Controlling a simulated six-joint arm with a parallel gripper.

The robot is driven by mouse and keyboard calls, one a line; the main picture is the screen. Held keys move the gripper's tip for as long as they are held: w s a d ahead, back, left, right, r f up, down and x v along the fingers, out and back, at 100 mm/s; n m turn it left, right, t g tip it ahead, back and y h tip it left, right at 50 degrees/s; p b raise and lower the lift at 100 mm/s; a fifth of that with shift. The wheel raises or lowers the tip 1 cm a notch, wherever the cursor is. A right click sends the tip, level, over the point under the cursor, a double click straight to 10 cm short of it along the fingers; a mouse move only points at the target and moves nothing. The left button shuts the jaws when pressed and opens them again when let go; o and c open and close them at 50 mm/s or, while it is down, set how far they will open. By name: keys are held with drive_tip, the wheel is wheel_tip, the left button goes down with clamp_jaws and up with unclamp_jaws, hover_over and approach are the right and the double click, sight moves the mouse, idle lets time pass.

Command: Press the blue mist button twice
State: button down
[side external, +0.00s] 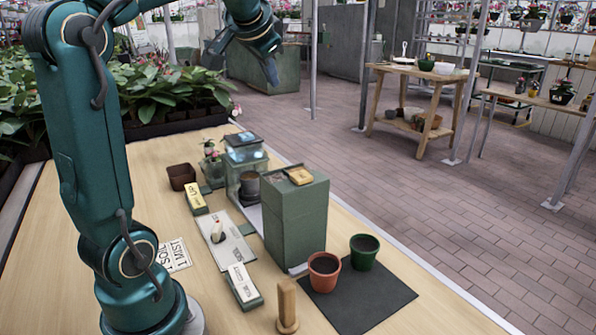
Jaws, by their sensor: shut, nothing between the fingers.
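My gripper (271,72) hangs at the top of the side external view, high above the far end of the table, shut and empty. No mist button can be clearly picked out. A pale blue patch (241,138) shows on top of a glass-sided green case (246,166), well below my gripper; I cannot tell whether it is a button. A dark pot shows inside the case. A paper (174,256) with upside-down lettering, seemingly "1 MIST" and "1 SOIL", lies beside my arm's base.
A tall green box (294,222) stands before the case. A white lever plate (226,240), yellow-labelled block (196,198) and white-labelled block (242,286) lie left. A terracotta pot (324,272) and green pot (364,252) stand on a black mat (362,300), near a wooden peg (287,304).

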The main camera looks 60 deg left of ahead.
drive_tip(key=n+g+y, duration=0.1)
hover_over(244, 137)
drive_tip(key=w+d, duration=0.2)
drive_tip(key=d, duration=0.2)
drive_tip(key=shift+n+g, duration=0.8)
drive_tip(key=a, duration=0.1)
drive_tip(key=s+a+f, duration=0.1)
drive_tip(key=a, duration=0.1)
drive_tip(key=s+a+f, duration=0.1)
drive_tip(key=shift+a+f, duration=0.15)
drive_tip(key=shift+f, duration=0.1)
drive_tip(key=shift+f, duration=4.4)
drive_tip(key=shift+f, duration=0.4)
